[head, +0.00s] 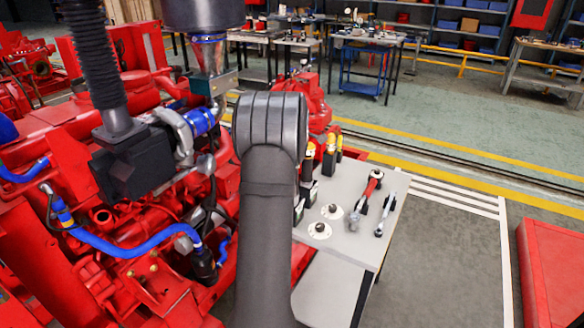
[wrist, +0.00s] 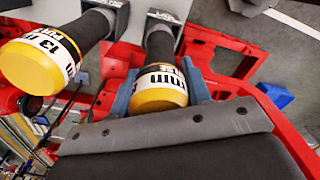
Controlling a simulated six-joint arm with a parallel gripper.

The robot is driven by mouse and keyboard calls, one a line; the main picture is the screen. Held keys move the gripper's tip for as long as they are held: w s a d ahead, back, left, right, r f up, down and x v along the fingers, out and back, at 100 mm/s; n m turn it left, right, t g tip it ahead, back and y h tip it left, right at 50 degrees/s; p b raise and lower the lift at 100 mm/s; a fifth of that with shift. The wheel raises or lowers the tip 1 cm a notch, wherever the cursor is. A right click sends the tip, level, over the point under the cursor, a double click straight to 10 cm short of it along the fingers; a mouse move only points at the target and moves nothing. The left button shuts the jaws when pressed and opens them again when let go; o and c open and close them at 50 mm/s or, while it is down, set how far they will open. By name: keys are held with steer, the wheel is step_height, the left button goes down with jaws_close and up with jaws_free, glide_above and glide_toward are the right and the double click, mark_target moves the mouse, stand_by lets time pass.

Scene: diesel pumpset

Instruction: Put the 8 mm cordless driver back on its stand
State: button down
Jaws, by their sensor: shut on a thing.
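In the wrist view my gripper (wrist: 160,92) is shut on a cordless driver (wrist: 158,98) with a yellow end cap and black body. Its white band shows "mm"; the number before it is turned out of sight. The driver's far end points at a grey square holder (wrist: 162,18); I cannot tell whether it is seated there. A second driver (wrist: 38,62), marked 13 mm, stands to the left, its far end at another grey holder (wrist: 117,6). In the head view my arm hides my gripper; upright drivers (head: 329,155) show right of it.
A grey table (head: 350,262) holds a red-handled tool (head: 372,184), a silver tool (head: 386,212) and two pale round discs (head: 320,230). The red engine (head: 120,215) with blue hoses fills the left. A red cabinet (head: 552,260) stands at right; floor between is clear.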

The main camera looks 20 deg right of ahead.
steer(key=shift+f, duration=1)
steer(key=c, duration=0.7)
jaws_free()
steer(key=shift+o, duration=0.2)
step_height(320, 180, up, 18)
steer(key=shift+f, duration=0.25)
steer(key=shift+f, duration=0.1)
step_height(320, 180, down, 17)
steer(key=shift+f, duration=0.15)
steer(key=shift+r, duration=0.2)
